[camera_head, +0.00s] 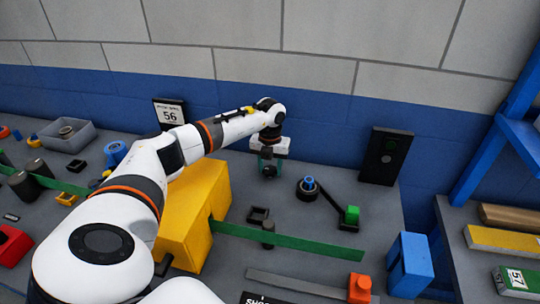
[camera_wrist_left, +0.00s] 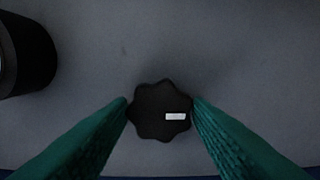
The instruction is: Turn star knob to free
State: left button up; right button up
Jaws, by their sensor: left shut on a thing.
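The star knob (camera_wrist_left: 155,108) is a black lobed knob with a short white mark on its right side, seen from above in the left wrist view. My left gripper (camera_wrist_left: 160,112) has its green fingers on both sides of it and is shut on it. In the head view my left gripper (camera_head: 268,165) points down at the back of the grey panel, and the knob is a small dark shape there, mostly hidden by the fingers. No free label can be read. My right gripper is not in view.
A round black base with a blue top (camera_head: 309,185) and a lever with a green end (camera_head: 351,214) stand right of the gripper. A dark upright box (camera_head: 386,156) stands behind. A yellow block (camera_head: 190,222) and a green strip (camera_head: 290,241) lie nearer.

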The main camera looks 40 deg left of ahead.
aim_at(270, 169)
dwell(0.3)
pick_arm(q)
jog(key=o, duration=1)
jog(key=shift+r, duration=0.1)
notch_tip(270, 169, up, 12)
jog(key=b, duration=0.2)
dwell(0.4)
